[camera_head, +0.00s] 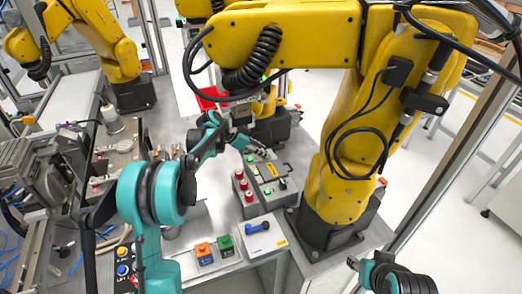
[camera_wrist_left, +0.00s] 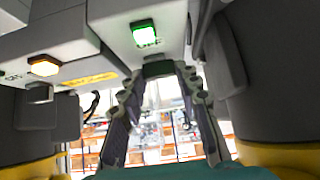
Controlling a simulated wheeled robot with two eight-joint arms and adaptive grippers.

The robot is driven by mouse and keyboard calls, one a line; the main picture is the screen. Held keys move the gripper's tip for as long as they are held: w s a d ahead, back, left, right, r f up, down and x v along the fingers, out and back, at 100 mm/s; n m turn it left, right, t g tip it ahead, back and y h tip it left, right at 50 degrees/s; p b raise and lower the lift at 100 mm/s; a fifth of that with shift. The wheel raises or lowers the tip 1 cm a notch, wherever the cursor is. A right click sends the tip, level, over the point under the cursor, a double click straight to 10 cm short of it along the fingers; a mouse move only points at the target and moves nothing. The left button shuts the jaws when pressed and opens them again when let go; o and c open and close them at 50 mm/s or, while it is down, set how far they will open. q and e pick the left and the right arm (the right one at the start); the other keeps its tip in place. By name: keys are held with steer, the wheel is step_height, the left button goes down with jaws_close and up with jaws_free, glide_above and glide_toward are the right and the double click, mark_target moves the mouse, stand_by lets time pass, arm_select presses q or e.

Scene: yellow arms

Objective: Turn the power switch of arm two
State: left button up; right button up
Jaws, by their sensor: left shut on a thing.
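A grey control box (camera_head: 262,202) stands on the bench beside the base of the large yellow arm (camera_head: 345,165). It carries red buttons, small lights and dark switches. My left gripper (camera_head: 258,150) is at the box's far end, partly hidden by its own wrist. In the left wrist view, the fingers of this gripper (camera_wrist_left: 158,72) close together on a small dark switch knob (camera_wrist_left: 158,69) on the pale box face. A lit green indicator (camera_wrist_left: 146,34) is beside it, and a lit orange one (camera_wrist_left: 44,66) is farther left. Part of my right arm shows at the lower right; its fingers are unclear.
Another yellow arm (camera_head: 105,35) stands at the upper left. Metal fixtures (camera_head: 35,170) crowd the left side.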

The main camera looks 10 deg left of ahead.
arm_select(q)
steer(key=n, duration=0.1)
steer(key=n+t+y, duration=0.1)
steer(key=n+t+y+p, duration=0.1)
steer(key=n, duration=0.1)
steer(key=shift+s+d, duration=0.2)
steer(key=shift+s, duration=0.05)
steer(key=n+y, duration=0.1)
steer(key=n, duration=0.1)
steer(key=n+t+y+p, duration=0.1)
steer(key=n+y, duration=0.1)
steer(key=shift+d+t, duration=0.2)
steer(key=shift+t, duration=0.1)
steer(key=n+y, duration=0.2)
steer(key=n, duration=0.1)
steer(key=n+y, duration=0.1)
steer(key=y, duration=0.1)
steer(key=shift+s+d+n+p, duration=0.1)
steer(key=shift+d+n+p, duration=0.15)
steer(key=shift+n+p, duration=0.15)
steer(key=n+g+y, duration=0.1)
steer(key=n+y, duration=0.2)
steer(key=n, duration=0.1)
steer(key=shift+d+n, duration=0.1)
steer(key=shift+n, duration=0.3)
steer(key=shift+y, duration=0.3)
steer(key=o, duration=0.9)
steer(key=shift+f, duration=0.1)
steer(key=shift+c, duration=0.2)
steer(key=shift+p, duration=0.3)
